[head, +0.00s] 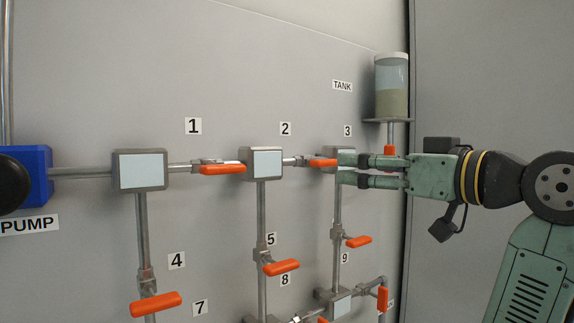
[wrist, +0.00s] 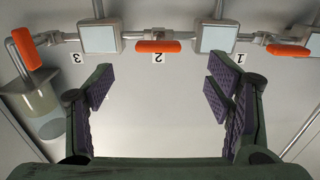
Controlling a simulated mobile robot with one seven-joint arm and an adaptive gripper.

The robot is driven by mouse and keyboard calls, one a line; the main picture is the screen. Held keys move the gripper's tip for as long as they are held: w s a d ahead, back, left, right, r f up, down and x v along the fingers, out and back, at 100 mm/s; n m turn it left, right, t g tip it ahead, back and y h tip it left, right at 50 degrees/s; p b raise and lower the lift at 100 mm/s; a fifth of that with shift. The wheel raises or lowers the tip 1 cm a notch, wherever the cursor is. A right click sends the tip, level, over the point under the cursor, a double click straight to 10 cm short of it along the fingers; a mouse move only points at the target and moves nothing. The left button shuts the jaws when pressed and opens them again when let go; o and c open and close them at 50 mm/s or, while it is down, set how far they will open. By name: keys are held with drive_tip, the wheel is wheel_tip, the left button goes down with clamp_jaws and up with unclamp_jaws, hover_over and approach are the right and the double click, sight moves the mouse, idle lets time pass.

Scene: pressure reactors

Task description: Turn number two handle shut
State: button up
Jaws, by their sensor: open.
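The number two handle (head: 321,163) is an orange lever on the pipe between two grey boxes. It lies lengthwise along the horizontal pipe. In the wrist view the number two handle (wrist: 158,47) shows ahead of the fingers, above its upside-down "2" label (wrist: 158,58). My gripper (head: 342,170) reaches in from the right, with its fingertips beside the handle's right end in the head view. In the wrist view my gripper (wrist: 161,92) is open and empty, fingers wide apart on either side of the handle's line. The fingers partly hide the box under label 3.
Handle 1 (head: 222,169) lies left of the middle box (head: 265,163). The tank (head: 391,88) stands on a shelf above my gripper, with an orange handle (head: 390,150) below it. Handle 9 (head: 358,241) and handle 5 (head: 281,267) sit lower on vertical pipes.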

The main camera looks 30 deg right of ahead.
sight(331, 163)
drive_tip(key=w, duration=0.3)
drive_tip(key=w+p, duration=0.1)
drive_tip(key=w, duration=0.2)
drive_tip(key=w+p, duration=0.1)
drive_tip(key=w, duration=0.3)
drive_tip(key=shift+a, duration=0.3)
drive_tip(key=shift+c, duration=0.3)
drive_tip(key=c, duration=1.1)
